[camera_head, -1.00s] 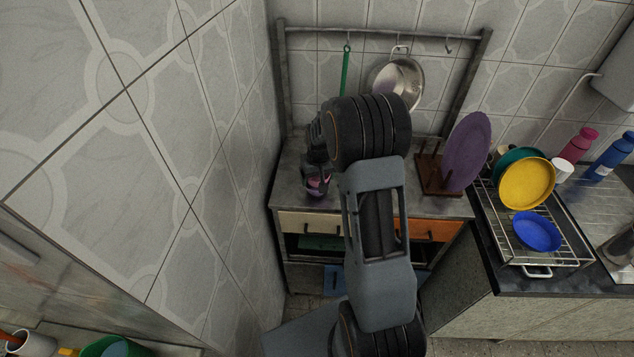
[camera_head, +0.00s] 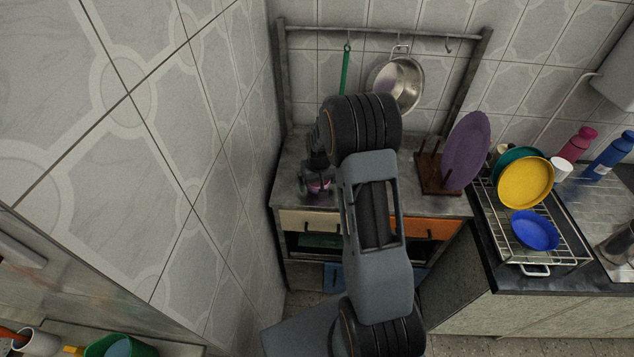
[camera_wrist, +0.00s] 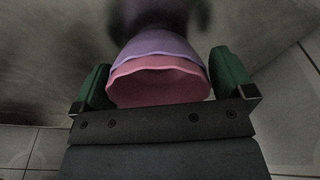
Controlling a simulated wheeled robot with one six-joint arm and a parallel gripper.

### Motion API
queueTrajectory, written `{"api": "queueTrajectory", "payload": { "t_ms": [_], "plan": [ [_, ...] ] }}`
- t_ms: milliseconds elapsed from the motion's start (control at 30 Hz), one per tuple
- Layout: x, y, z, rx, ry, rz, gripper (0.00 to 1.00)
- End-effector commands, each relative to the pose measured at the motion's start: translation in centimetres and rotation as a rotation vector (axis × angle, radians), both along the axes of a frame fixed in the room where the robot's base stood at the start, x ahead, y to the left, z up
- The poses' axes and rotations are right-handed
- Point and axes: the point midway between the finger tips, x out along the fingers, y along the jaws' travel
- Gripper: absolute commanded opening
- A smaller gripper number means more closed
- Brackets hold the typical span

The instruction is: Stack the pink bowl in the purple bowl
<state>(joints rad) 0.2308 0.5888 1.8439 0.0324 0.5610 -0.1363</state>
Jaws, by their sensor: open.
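In the wrist view, the pink bowl (camera_wrist: 160,88) sits with its wavy rim between my gripper's (camera_wrist: 162,72) two green-padded fingers. The purple bowl (camera_wrist: 158,44) shows just beyond and around it, its rim close against the pink one. The pink bowl appears nested in the purple bowl, its rim standing out from it; how deep it sits is hidden. My gripper is open, with a finger on each side of the bowls. In the head view, a small part of the pink bowl (camera_head: 319,186) shows under my gripper on the counter; the rest is hidden by my arm.
The grey counter (camera_head: 290,183) meets a tiled wall on the left, close to my gripper. A wooden rack with a purple plate (camera_head: 466,150) stands to the right. A pan (camera_head: 397,84) and a green utensil (camera_head: 345,70) hang behind. A dish rack (camera_head: 553,255) is further right.

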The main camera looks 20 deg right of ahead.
Motion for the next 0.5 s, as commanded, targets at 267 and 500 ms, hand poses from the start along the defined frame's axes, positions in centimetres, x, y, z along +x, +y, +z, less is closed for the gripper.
{"api": "queueTrajectory", "payload": {
  "t_ms": [267, 500],
  "plan": [
    [-0.6, 0.0, 4.8, -0.002, -0.007, 0.0, 1.0],
    [-1.3, 0.1, 8.9, -0.001, -0.005, -0.001, 1.0]
  ]
}}
